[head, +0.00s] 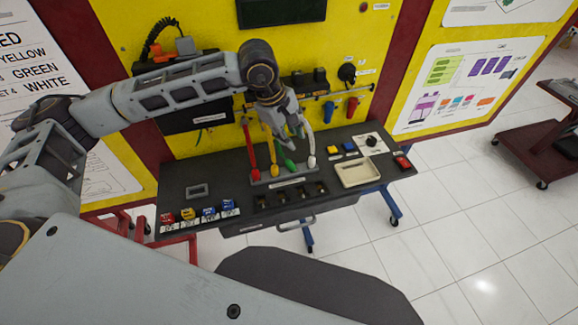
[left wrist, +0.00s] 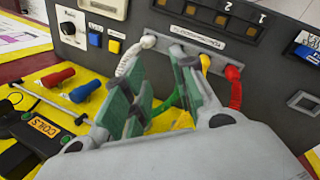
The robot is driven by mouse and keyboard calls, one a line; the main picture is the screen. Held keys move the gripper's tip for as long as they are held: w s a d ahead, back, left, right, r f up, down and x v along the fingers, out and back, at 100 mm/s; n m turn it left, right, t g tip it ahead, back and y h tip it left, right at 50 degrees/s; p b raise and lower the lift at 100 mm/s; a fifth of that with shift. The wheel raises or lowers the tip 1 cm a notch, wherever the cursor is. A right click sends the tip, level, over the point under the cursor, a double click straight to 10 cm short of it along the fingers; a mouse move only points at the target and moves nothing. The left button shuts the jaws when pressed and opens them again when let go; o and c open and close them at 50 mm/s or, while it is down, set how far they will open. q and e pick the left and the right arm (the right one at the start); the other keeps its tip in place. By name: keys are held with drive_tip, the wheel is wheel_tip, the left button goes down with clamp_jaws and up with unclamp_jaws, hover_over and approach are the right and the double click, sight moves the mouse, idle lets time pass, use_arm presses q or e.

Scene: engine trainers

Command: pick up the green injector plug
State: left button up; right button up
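The green injector plug (head: 290,164) stands in a grey strip (head: 284,179) on the dark bench, between the yellow plug (head: 273,170) and the white plug (head: 311,162). My left gripper (head: 291,129) is above it, pointing down, with its fingers apart. In the left wrist view the open gripper (left wrist: 165,92) has green finger pads, and the green lead (left wrist: 171,101) shows between the fingers. The plug's own body is mostly hidden there by a finger. I cannot tell whether a finger touches it. My right gripper is in neither view.
The red plug (head: 254,173) stands left of the yellow one, and leads rise from the plugs. A beige tray (head: 357,171) lies to the right. Colour-marked parts (head: 208,213) line the bench's front left. The yellow panel (head: 215,22) stands close behind the bench.

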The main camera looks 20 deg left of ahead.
use_arm(q)
drive_tip(key=a, duration=0.1)
drive_tip(key=a+y, duration=0.1)
drive_tip(key=a, duration=0.1)
drive_tip(key=shift+s+f+y, duration=0.1)
drive_tip(key=shift+f+y, duration=0.15)
drive_tip(key=shift+y, duration=0.05)
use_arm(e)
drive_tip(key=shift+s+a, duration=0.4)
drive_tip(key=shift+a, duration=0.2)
use_arm(q)
drive_tip(key=shift+a, duration=0.1)
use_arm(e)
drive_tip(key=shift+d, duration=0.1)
use_arm(q)
drive_tip(key=p, duration=0.1)
hover_over(287, 160)
drive_tip(key=s, duration=0.1)
drive_tip(key=shift+a+f, duration=0.15)
drive_tip(key=shift+f, duration=1.95)
drive_tip(key=shift+a+f, duration=0.1)
drive_tip(key=shift+f, duration=2)
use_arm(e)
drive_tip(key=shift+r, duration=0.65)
use_arm(q)
drive_tip(key=shift+f, duration=0.1)
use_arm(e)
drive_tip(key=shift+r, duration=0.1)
